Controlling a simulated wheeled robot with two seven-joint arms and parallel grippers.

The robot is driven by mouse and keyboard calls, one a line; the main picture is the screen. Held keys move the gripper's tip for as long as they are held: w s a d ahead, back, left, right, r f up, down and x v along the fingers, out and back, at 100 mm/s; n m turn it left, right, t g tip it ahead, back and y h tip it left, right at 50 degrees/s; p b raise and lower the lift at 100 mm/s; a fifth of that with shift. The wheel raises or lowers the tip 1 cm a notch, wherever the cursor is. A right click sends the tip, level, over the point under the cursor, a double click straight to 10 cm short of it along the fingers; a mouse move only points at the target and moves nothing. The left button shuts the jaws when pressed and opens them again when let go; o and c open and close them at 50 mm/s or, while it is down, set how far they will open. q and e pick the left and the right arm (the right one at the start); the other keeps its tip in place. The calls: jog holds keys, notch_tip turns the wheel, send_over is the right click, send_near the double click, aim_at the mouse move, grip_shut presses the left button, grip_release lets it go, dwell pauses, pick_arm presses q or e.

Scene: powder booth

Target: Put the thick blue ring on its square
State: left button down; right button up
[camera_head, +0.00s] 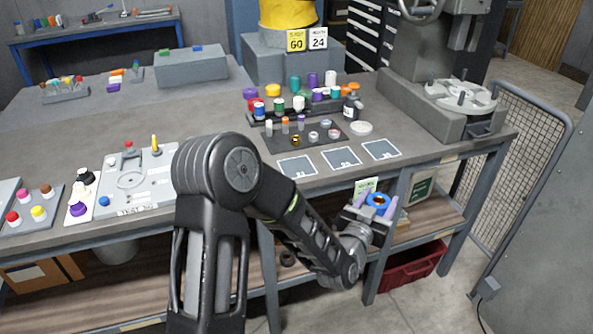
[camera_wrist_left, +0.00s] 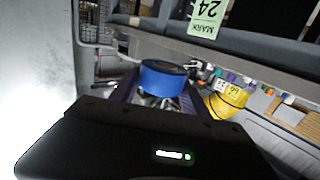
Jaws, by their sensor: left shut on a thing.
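The thick blue ring (camera_head: 378,200) is held between the purple fingers of my left gripper (camera_head: 379,207), in front of the table's front edge. In the left wrist view the blue ring (camera_wrist_left: 163,79) sits between the fingertips. Three grey squares with pale outlines lie along the front of the table: a left one (camera_head: 297,167), a middle one (camera_head: 341,158) and a right one (camera_head: 381,149). All three look empty, and their small labels are too small to read. My right gripper is not in view.
A dark tray (camera_head: 280,145) with small rings and vials lies behind the squares. A machine (camera_head: 452,100) stands at the table's right end. A green-white tag (camera_head: 366,187) hangs at the table edge near the gripper. A red crate (camera_head: 412,268) is below.

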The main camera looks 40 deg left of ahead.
pick_arm(q)
jog(key=w+a+r+n+g+y+b, duration=0.1)
jog(key=w+a+r+n+y+b, duration=0.2)
jog(key=a, duration=0.4)
jog(key=w+a+r+n+g+y+b, duration=0.1)
jog(key=w+a+n+g+y+b, duration=0.15)
jog(key=a+y+b, duration=0.4)
notch_tip(320, 180, up, 6)
jog(key=n+g+y+b, duration=0.3)
jog(key=n+g+b, duration=0.1)
jog(key=n+b, duration=0.1)
send_over(297, 167)
jog(key=shift+r+m, duration=0.2)
jog(key=shift+m, duration=0.05)
jog(key=shift+f+b, duration=0.7)
jog(key=shift+f, duration=1.85)
jog(key=shift+f+b, duration=0.65)
jog(key=shift+f, duration=1.85)
